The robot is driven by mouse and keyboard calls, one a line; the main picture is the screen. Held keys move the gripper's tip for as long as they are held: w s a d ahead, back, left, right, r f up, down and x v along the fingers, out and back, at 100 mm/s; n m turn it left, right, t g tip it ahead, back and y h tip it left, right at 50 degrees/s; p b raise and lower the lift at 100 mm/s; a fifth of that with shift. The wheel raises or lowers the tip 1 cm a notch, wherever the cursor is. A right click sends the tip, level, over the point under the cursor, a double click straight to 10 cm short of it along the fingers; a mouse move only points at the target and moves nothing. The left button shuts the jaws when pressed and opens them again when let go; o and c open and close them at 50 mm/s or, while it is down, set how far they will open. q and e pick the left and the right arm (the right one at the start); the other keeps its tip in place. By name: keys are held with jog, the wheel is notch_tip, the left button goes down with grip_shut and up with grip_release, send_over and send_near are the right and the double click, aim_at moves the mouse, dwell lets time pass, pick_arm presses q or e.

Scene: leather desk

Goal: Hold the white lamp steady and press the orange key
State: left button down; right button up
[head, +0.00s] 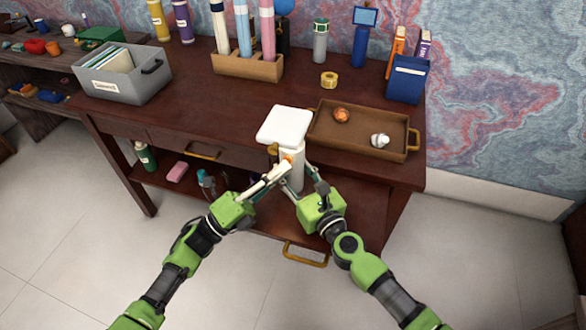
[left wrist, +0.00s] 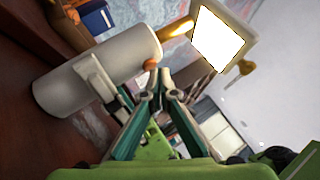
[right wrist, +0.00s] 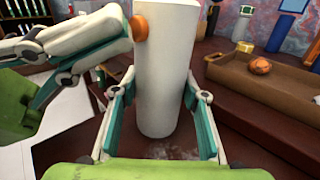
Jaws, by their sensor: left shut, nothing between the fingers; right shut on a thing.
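The white lamp (head: 295,174) stands upright near the desk's front edge, with a flat square head on top. Its round body fills the middle of the right wrist view (right wrist: 165,85). In the left wrist view the underside of its head (left wrist: 218,40) looks bright white. The orange key (right wrist: 140,28) sticks out of the side of the body; it also shows in the left wrist view (left wrist: 150,64). My right gripper (right wrist: 158,92) is shut around the body, a finger on each side. My left gripper (head: 285,168) is shut and empty, its tip at the key, apparently touching.
A brown tray (head: 312,130) with an orange ball (head: 342,115) and a small white item (head: 380,140) lies just right of the lamp. A grey bin (head: 150,90), a wooden holder (head: 235,65) and a tape roll (head: 329,79) stand farther back. The desk left of the lamp is clear.

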pick_arm(q)
jog(key=shift+s+a, duration=0.15)
jog(key=shift+s, duration=0.35)
jog(key=shift+s, duration=0.1)
jog(key=s, duration=0.1)
jog(key=s+a, duration=0.1)
jog(key=s, duration=0.3)
jog(key=shift+s+a, duration=0.25)
jog(key=shift+a, duration=0.15)
pick_arm(e)
jog(key=o, duration=1.5)
jog(key=shift+o, duration=0.2)
